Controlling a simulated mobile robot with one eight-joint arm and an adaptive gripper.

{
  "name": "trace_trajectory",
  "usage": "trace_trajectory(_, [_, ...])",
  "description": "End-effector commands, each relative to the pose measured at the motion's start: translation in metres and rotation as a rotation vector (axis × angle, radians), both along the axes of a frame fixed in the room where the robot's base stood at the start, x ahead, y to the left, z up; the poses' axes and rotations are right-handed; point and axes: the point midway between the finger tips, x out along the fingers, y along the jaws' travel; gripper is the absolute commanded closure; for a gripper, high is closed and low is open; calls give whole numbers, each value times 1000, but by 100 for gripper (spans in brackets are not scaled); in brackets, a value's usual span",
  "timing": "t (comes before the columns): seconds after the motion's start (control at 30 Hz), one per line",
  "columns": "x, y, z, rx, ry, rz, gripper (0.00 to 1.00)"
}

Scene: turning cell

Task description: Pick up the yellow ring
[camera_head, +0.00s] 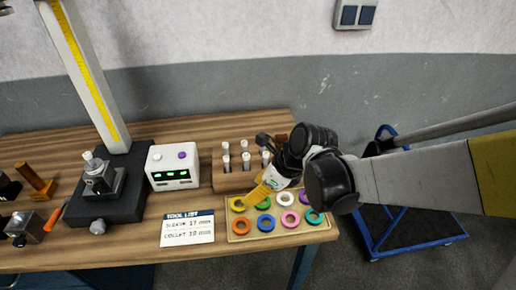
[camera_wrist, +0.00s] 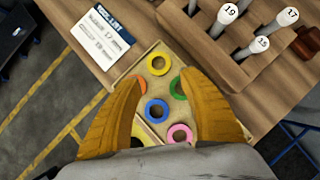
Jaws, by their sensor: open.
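The yellow ring (camera_head: 237,204) lies in the back left corner of a shallow wooden tray (camera_head: 235,237). In the wrist view the yellow ring (camera_wrist: 149,65) lies flat just beyond my fingertips, nearest the tray's far corner. My gripper (camera_wrist: 160,82) is open and empty, with its two yellow-brown fingers spread either side of the rings. In the head view my gripper (camera_head: 253,199) hangs over the tray's back left part, close to the yellow ring. I cannot tell its exact height. My arm and fingers hide part of the tray.
Green (camera_wrist: 177,89), orange (camera_wrist: 142,87), blue (camera_wrist: 157,112) and pink (camera_wrist: 180,134) rings lie close by. A wooden rack (camera_head: 235,181) with numbered pegs stands behind the tray. A tool list card (camera_head: 188,228) lies to the left. A white box (camera_head: 173,165) stands further back.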

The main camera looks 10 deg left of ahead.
Motion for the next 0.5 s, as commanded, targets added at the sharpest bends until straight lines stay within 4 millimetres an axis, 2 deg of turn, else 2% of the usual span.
trace_trajectory(0.2, [6,18,-35,3,7,-7,50])
trace_trajectory(0.5, [10,28,-55,1,6,-7,50])
